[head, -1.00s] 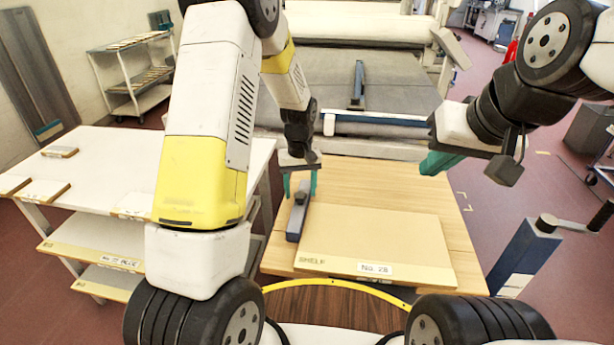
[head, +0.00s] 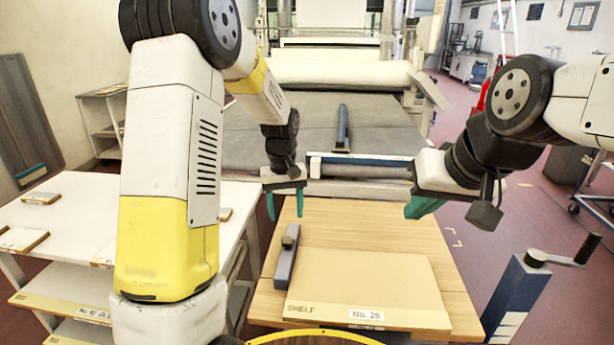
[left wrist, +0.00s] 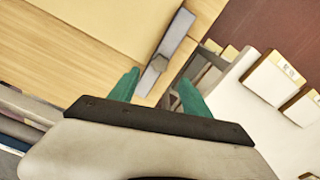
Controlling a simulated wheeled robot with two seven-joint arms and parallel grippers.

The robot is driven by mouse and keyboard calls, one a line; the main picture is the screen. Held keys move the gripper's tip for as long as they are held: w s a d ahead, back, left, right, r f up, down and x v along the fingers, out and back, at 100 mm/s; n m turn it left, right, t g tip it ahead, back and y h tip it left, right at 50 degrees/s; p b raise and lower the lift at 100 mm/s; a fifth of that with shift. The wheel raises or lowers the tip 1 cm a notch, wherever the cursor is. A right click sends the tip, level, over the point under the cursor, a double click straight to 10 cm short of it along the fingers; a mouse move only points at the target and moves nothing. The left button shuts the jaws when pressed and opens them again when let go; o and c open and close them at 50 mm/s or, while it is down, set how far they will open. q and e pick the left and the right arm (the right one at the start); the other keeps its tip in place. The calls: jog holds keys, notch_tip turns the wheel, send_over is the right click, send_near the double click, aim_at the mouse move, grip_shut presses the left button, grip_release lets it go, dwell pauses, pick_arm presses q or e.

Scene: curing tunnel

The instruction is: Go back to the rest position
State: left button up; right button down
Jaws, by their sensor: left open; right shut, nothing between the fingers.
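My left gripper (head: 285,205) has green fingers that are apart and empty. It hangs above the far left part of the wooden table, clear of the grey-blue bar. In the left wrist view its two fingers (left wrist: 157,90) show spread, with the bar between and beyond them. My right gripper (head: 424,207) has its green fingers together and empty, in the air over the table's far right edge. The wooden table (head: 400,215) carries a tan board (head: 355,280) marked "SHELF" and "No. 28" or similar. The grey-blue bar (head: 287,262) lies along the board's left side.
A white table (head: 75,215) with small boards stands on the left. A blue post with a crank (head: 515,290) stands at the right. A grey conveyor bed with a blue crossbar (head: 365,160) lies behind the wooden table. Red floor is open at the right.

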pick_arm(q)
jog(key=s+a+r+t, duration=0.2)
jog(key=s+r, duration=0.4)
jog(key=r, duration=0.4)
jog(key=s+r+m+t+h, duration=0.1)
jog(key=s+r, duration=0.3)
jog(key=s, duration=0.5)
jog(key=s+a+r+m+t+h, duration=0.1)
jog(key=s+r+m+t, duration=0.1)
jog(key=s, duration=0.6)
notch_tip(320, 180, up, 2)
jog(key=shift+s+r+m+t, duration=0.2)
jog(key=shift+s+m+t, duration=0.1)
jog(key=shift+s+t, duration=0.15)
